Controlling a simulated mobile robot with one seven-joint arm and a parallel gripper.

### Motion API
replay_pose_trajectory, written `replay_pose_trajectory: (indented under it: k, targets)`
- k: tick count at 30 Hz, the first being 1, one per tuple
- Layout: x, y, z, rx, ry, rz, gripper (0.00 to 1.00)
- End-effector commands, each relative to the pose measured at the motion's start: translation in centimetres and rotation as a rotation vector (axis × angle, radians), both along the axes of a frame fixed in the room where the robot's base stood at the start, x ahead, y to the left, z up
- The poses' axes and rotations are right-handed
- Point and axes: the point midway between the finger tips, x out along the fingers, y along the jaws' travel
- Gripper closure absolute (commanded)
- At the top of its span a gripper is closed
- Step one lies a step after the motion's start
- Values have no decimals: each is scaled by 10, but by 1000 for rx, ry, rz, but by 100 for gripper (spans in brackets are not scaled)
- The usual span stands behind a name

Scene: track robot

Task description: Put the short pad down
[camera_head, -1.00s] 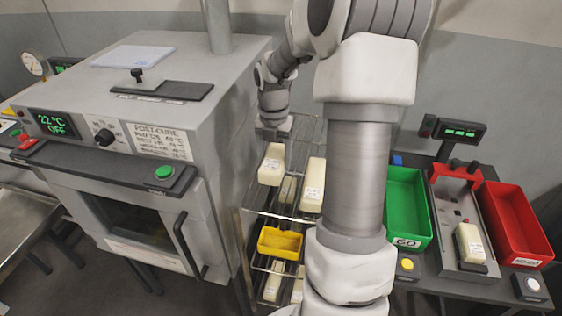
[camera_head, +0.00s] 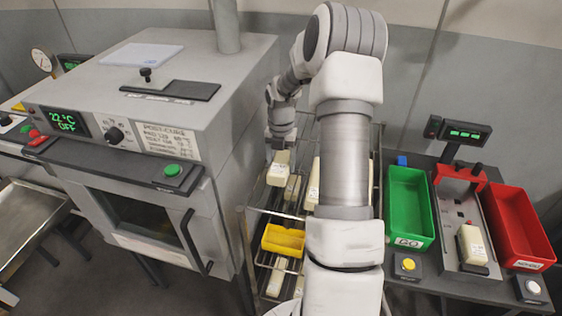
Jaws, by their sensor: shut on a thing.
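My gripper (camera_head: 281,147) is over the wire rack (camera_head: 248,222) between the oven and the bench, with its fingers small and partly hard to make out. It is shut on a cream pad (camera_head: 278,174), which hangs just below it at the upper shelf. I cannot tell whether the pad touches the shelf.
A yellow bin (camera_head: 284,240) stands on a lower shelf with more pads below. The oven (camera_head: 200,125) stands close on the left. On the right bench are a green bin (camera_head: 408,210), a gauge fixture holding a pad (camera_head: 472,244), and a red bin (camera_head: 519,225).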

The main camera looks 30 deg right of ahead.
Motion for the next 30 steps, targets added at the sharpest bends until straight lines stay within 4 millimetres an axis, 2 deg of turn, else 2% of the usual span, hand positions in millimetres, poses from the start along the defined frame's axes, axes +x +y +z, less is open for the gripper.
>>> replay_pose_trajectory:
  k: [7,8,12,20,24,26,30]
  targets:
    - [0,0,-4,0,0,-1,85]
    - [0,0,-3,1,-1,-1,27]
    - [0,0,-3,0,0,-1,2]
    - [0,0,-2,0,0,-1,1]
    - [0,0,4,0,-1,-1,1]
    - [1,-1,12,-1,-3,-1,1]
    - [1,-1,40,-2,-5,-2,1]
